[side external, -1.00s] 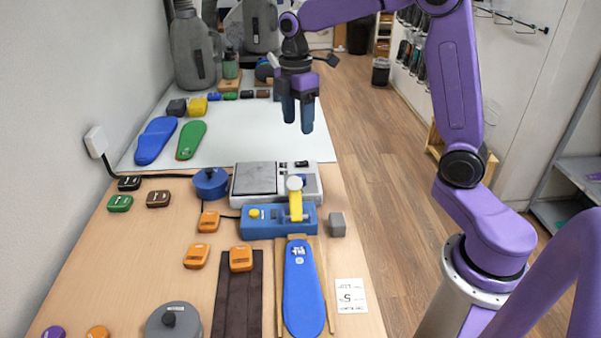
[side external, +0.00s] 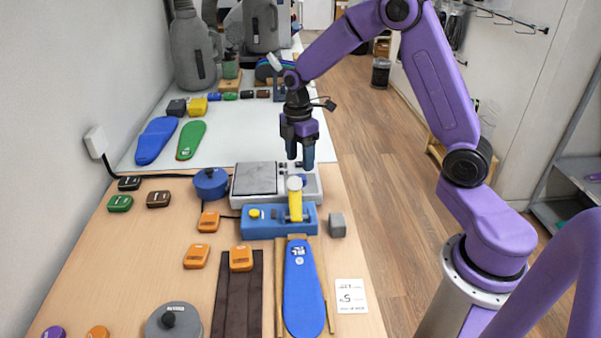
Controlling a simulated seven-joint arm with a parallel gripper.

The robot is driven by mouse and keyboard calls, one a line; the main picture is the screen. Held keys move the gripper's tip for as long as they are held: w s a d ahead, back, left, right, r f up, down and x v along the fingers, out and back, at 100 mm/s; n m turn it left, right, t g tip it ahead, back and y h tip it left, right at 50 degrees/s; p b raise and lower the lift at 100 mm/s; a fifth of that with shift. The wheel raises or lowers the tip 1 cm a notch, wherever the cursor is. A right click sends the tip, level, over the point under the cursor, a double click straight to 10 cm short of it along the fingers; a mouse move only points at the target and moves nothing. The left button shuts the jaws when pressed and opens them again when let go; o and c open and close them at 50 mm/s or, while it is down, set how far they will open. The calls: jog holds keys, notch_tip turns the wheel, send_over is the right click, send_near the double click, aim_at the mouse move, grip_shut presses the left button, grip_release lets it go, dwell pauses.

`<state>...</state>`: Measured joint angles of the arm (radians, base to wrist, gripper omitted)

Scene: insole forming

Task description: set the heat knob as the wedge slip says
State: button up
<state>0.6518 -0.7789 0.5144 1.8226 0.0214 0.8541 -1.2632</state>
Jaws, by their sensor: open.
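My gripper (side external: 300,164) is open, pointing straight down over the right part of the grey hot plate unit (side external: 247,194). Its two blue fingers are apart, with the tips at or just above the control panel (side external: 312,190). A small blue round part (side external: 301,179) shows on the panel just below the fingers; I cannot tell if it is the heat knob or whether the fingers touch it. The knob's setting is not readable. A white slip (side external: 351,297) lies at the front right, with a large figure that looks like 5; its small text is unreadable.
A blue press with a yellow lever (side external: 295,206) stands just in front of the unit. A grey block (side external: 337,224) is to its right. A blue insole (side external: 301,290) lies in front. A blue round lidded pot (side external: 210,183) stands left of the unit.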

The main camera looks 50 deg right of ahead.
aim_at(301, 176)
jog(key=shift+s+f, duration=0.15)
jog(key=shift+f, duration=2.55)
jog(key=shift+c, duration=0.2)
jog(key=c, duration=1)
